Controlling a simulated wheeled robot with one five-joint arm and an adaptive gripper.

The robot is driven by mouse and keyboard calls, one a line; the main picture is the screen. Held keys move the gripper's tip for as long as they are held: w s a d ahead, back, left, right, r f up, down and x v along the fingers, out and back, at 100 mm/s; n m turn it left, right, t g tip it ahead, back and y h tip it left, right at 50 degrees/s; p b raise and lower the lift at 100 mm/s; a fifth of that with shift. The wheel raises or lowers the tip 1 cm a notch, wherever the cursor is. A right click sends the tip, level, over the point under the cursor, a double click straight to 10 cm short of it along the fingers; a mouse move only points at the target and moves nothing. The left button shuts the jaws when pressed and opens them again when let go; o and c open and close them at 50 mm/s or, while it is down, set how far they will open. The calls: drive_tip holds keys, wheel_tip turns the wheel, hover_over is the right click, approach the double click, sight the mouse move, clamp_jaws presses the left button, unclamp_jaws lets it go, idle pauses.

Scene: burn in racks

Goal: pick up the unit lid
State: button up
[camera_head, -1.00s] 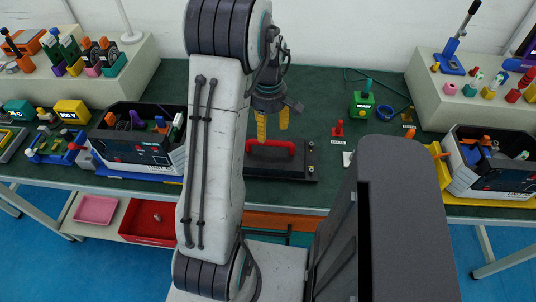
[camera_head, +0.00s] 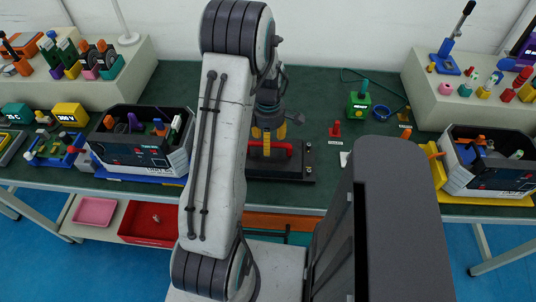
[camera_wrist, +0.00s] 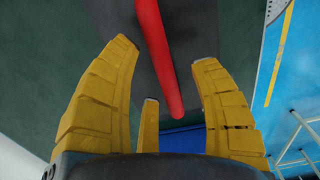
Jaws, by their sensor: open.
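The unit lid (camera_head: 303,169) is a flat black plate with a red bar handle (camera_head: 284,152), lying on the green bench behind my arm. My gripper (camera_head: 268,146), with yellow fingers, is at the handle; the arm and fingers hide part of the lid. In the wrist view the red handle (camera_wrist: 158,55) runs lengthwise between the spread yellow fingers of my gripper (camera_wrist: 165,52), with visible gaps on both sides. The grey lid plate (camera_wrist: 112,22) shows beyond it. My gripper is open and holds nothing.
An open black-and-white unit (camera_head: 138,157) stands left of the lid, and a similar unit (camera_head: 490,178) stands at the right. A red piece (camera_head: 335,130), a green block (camera_head: 358,106) and a blue ring (camera_head: 383,113) lie right of the lid. Bare green bench lies behind the lid.

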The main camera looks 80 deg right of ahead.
drive_tip(key=shift+f, duration=0.95)
drive_tip(key=shift+o, duration=0.3)
drive_tip(key=shift+r, duration=0.1)
clamp_jaws()
